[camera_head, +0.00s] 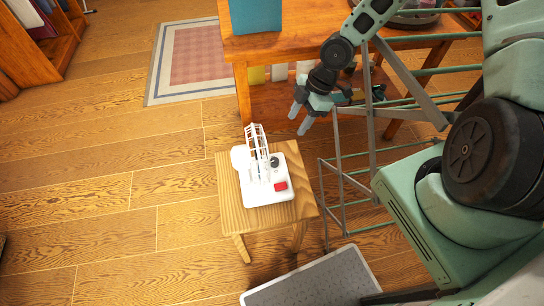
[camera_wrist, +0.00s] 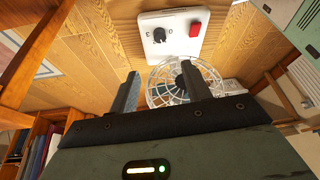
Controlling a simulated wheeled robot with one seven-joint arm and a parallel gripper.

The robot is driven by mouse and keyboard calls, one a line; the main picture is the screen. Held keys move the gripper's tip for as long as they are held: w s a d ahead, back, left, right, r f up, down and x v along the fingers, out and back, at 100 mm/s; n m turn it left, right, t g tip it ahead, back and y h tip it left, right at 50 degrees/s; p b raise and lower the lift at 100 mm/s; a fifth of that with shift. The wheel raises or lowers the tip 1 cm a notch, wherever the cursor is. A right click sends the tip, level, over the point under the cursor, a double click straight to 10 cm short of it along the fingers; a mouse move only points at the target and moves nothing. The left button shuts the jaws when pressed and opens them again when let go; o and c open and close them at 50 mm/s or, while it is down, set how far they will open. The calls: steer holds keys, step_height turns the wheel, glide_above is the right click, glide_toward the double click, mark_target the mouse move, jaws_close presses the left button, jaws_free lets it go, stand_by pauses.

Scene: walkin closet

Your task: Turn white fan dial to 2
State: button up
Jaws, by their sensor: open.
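The white fan (camera_head: 262,170) stands on a small wooden stool (camera_head: 232,208), its round wire cage upright over a flat white base. The base carries a dark round dial (camera_head: 274,161) and a red block (camera_head: 281,187). In the wrist view the fan cage (camera_wrist: 187,85) lies beyond my fingers, with the dial (camera_wrist: 160,35) and red block (camera_wrist: 195,28) on the base above it. Marks around the dial include 0 and 3; its exact setting is unclear. My gripper (camera_head: 301,119) is open and empty, apart from the fan, above and to its right in the head view.
A wooden table (camera_head: 240,50) with a blue box (camera_head: 256,15) stands behind the stool. A grey metal rack (camera_head: 345,190) is close on the stool's right. A grey mat (camera_head: 315,280) lies in front. The floor to the left is clear.

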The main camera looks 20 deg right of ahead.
mark_target(275, 160)
steer(key=b+x, duration=0.1)
steer(key=x, duration=1.6)
steer(key=c, duration=1)
